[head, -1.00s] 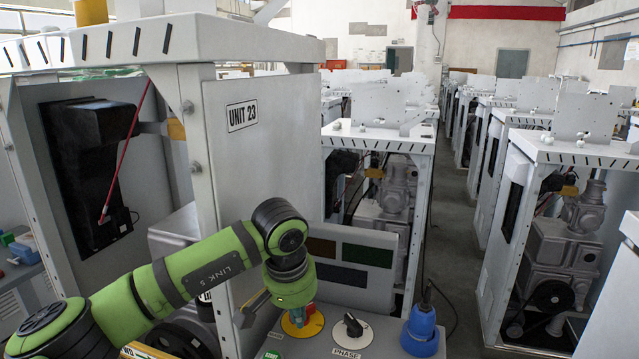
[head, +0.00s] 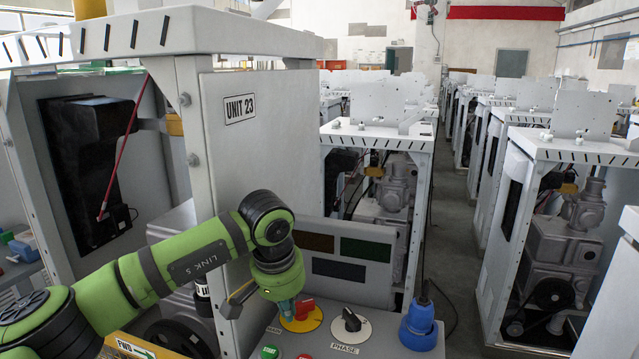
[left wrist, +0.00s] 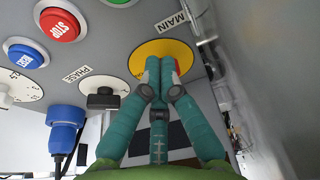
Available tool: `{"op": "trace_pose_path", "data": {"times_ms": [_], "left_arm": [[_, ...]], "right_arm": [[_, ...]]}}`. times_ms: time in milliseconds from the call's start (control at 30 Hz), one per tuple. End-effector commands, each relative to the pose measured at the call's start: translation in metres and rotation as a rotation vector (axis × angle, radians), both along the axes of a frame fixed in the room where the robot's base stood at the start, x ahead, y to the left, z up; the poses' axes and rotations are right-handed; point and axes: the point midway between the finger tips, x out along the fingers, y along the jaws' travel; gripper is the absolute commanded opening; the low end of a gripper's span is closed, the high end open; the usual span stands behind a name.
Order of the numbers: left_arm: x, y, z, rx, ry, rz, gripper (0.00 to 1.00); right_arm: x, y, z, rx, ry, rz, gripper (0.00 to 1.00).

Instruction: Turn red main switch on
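The red main switch (head: 304,309) sits on a round yellow plate (head: 314,323) on the sloping grey panel under the UNIT 23 cabinet. My left gripper (head: 287,308) reaches down at the switch's left side, with its teal fingers over the yellow plate. In the left wrist view the teal fingertips (left wrist: 158,72) are together in front of the yellow plate (left wrist: 143,55). A sliver of the red switch (left wrist: 177,67) shows to their right; the rest is hidden. I see nothing between the fingers. Whether they touch the switch I cannot tell. My right gripper is not in view.
The black PHASE knob (head: 352,321) is right of the switch, with a blue plug (head: 418,322) beyond it. Green (head: 269,353) and red (head: 304,357) buttons sit nearer. In the left wrist view a metal edge (left wrist: 222,85) runs right of the plate.

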Motion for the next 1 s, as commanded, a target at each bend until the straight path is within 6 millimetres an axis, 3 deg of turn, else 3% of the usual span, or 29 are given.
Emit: {"op": "trace_pose_path", "data": {"times_ms": [700, 1000], "left_arm": [[-0.003, 0.01, 0.005, -0.004, -0.005, 0.015, 0.0], [-0.003, 0.01, 0.036, -0.005, -0.008, 0.016, 0.0]], "right_arm": [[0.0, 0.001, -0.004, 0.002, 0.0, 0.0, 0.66], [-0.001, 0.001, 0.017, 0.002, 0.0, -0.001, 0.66]]}}
